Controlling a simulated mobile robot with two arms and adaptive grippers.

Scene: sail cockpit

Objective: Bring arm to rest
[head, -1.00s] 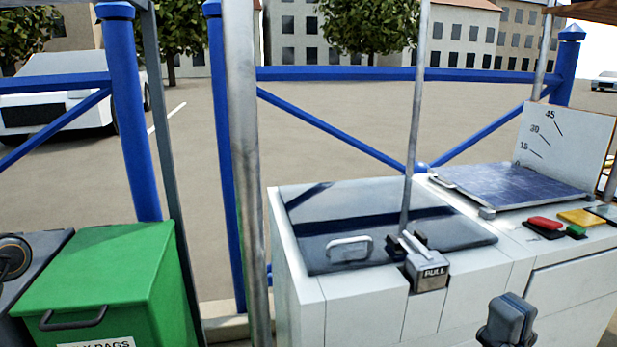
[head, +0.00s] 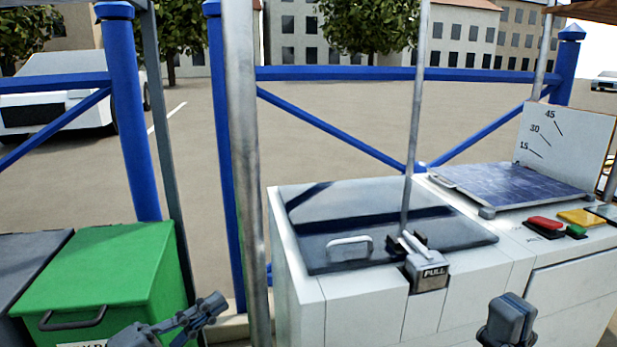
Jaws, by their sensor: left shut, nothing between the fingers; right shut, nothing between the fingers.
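My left gripper (head: 208,310) is in the head view at the bottom, left of the middle. It is shut and empty, pointing to the right in front of the green box's lower right corner. My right gripper (head: 510,318) is at the bottom right, in front of the white cabinet front. It is shut and empty, seen close to end-on. Most of both arms is out of view.
A green lidded box (head: 105,265) and a grey box (head: 25,265) stand at left. A metal pole (head: 243,180) rises beside the white cabinet (head: 345,310), which has a dark lid (head: 370,222), a PULL latch (head: 430,275) and a tilting solar panel (head: 510,188). Blue railings (head: 400,74) stand behind.

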